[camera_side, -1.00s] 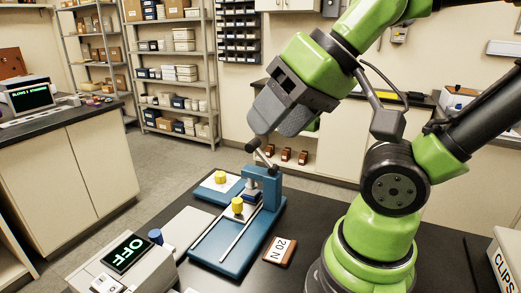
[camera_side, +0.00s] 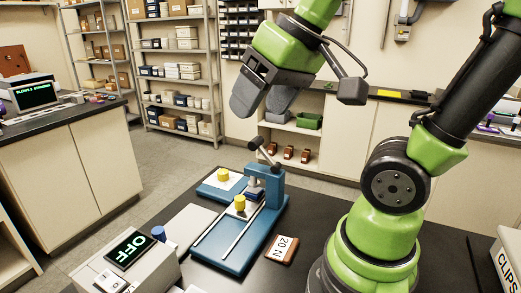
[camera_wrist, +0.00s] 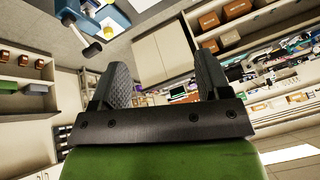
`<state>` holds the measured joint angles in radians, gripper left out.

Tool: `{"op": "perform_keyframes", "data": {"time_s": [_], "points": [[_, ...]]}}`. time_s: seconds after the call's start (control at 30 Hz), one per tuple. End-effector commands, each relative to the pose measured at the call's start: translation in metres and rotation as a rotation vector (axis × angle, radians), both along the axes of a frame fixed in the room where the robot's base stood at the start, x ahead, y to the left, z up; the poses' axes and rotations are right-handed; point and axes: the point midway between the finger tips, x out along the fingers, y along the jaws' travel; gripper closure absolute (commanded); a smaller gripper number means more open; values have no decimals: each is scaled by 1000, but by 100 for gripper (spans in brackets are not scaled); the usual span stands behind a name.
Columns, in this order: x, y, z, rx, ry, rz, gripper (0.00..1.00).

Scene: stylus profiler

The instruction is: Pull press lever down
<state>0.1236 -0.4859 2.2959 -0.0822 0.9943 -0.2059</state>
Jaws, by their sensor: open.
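The blue press (camera_side: 272,190) stands on the dark table. In the wrist view, the lever (camera_wrist: 88,48) and part of the press (camera_wrist: 108,18) show at the upper left. My gripper (camera_side: 262,108) is open and empty. It hangs in the air above the lever, clear of it. In the wrist view, both dark fingers of my gripper (camera_wrist: 163,80) are apart with nothing between them.
Yellow pieces sit on the press base (camera_side: 239,203) and on a blue plate (camera_side: 222,174) behind it. A box with an "OFF" display (camera_side: 130,250) stands at the front left. A brown "20 N" block (camera_side: 282,250) lies right of the press.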

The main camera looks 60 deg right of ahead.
Motion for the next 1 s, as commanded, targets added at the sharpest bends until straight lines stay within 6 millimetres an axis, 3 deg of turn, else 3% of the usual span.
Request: {"op": "perform_keyframes", "data": {"time_s": [0.03,0.2,0.33,0.5,0.6,0.77,1.0], "points": [[16,-14,-1,-34,53,9,30],[57,-65,-15,-124,215,88,30],[79,-108,-36,-151,336,153,30],[90,-152,-64,-154,442,224,30],[91,-165,-74,-149,473,250,30],[92,-171,-86,-146,490,266,30],[91,-170,-126,-143,491,268,30]]}}
